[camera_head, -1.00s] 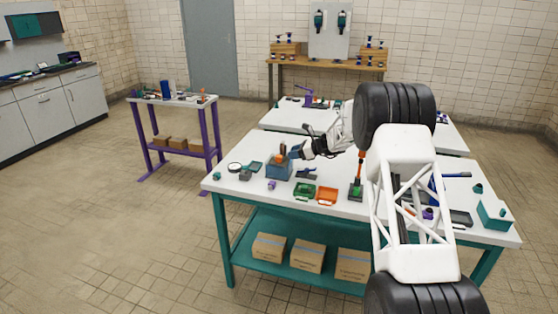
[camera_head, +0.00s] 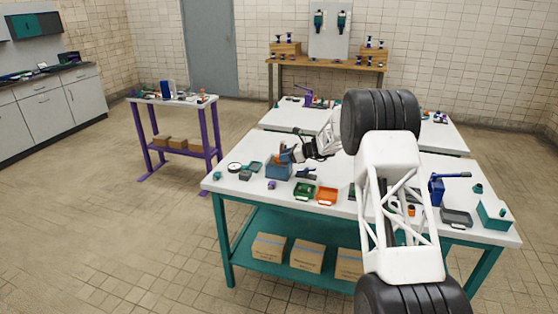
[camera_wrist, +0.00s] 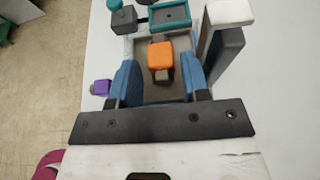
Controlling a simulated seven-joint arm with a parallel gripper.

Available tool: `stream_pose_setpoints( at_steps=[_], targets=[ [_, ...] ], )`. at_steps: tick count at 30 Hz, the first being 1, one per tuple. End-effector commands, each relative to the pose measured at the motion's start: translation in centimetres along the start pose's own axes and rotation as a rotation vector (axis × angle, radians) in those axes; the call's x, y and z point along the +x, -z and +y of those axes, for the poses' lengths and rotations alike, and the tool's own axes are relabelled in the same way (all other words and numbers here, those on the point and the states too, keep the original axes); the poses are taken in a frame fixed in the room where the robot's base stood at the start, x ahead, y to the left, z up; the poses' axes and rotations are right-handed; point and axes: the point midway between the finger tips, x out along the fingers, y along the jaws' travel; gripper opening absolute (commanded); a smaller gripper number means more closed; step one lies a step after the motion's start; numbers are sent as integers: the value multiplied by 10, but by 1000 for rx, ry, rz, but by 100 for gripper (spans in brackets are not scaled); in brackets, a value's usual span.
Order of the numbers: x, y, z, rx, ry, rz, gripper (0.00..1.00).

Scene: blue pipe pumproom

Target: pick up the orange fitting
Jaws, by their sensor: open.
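The orange fitting (camera_wrist: 160,55) is a small blocky piece with a grey-brown lower part. In the wrist view it sits within a grey-floored box and lies between my blue fingers. In the head view a small orange patch (camera_head: 283,149) shows above the blue box (camera_head: 279,172) on the table. My gripper (camera_wrist: 158,72) is open, one finger on each side of the fitting, with visible gaps. In the head view my gripper (camera_head: 291,154) reaches the box from the right. How far the fingertips are above or below the fitting is unclear.
A grey-white block (camera_wrist: 226,45) stands close to the right finger.

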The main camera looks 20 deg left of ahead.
Motion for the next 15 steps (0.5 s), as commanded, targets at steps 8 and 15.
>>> stream_pose_setpoints(
  at_steps=[8,15],
  targets=[
    [21,-1,0,0,-1,-1,43],
    [22,-1,0,-1,0,-1,43]
  ],
)
